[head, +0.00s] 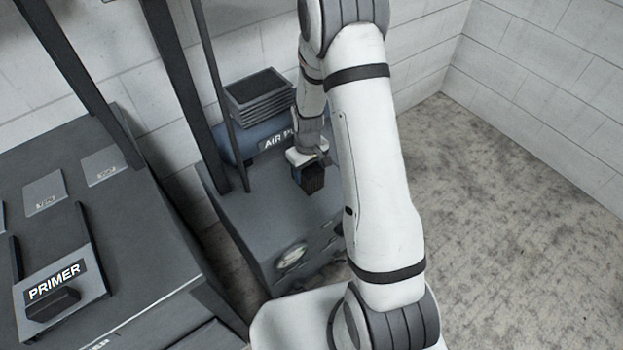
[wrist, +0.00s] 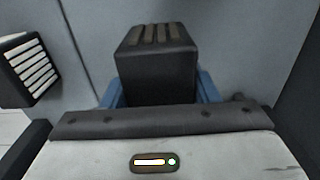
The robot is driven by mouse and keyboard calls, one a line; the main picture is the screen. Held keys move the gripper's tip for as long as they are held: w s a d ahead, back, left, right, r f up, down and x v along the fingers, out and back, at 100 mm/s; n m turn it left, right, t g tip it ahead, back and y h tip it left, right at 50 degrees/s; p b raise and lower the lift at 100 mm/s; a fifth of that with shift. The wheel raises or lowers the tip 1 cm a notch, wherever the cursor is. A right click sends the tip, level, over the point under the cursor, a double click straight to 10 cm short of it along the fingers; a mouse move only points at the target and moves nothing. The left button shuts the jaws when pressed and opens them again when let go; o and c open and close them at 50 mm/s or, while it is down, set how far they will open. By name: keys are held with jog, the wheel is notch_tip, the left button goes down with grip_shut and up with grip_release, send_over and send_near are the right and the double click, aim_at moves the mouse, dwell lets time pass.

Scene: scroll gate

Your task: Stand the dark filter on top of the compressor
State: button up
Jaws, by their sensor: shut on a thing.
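The compressor (head: 245,215) is a grey cabinet with a flat top, left of my arm in the head view. A blue tank (head: 240,142) with a partly hidden "AIR" label lies along its back. My gripper (head: 311,168) is over the grey top, in front of the tank, and is shut on the dark filter (head: 313,181). In the wrist view the dark filter (wrist: 155,62) is a black block with slats on its end, between the blue fingers. I cannot tell whether its far end touches the top.
A finned grey block (head: 262,95) stands at the back by the tank. A round gauge (head: 291,257) is on the cabinet's front. A dark bench (head: 140,225) with a PRIMER panel (head: 62,283) and posts is at left. The floor (head: 500,220) at right is clear.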

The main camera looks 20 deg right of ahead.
jog(key=shift+f, duration=2.25)
jog(key=shift+f+b, duration=0.2)
jog(key=shift+b, duration=0.1)
jog(key=o, duration=1)
jog(key=shift+r, duration=0.1)
jog(key=shift+o, duration=0.2)
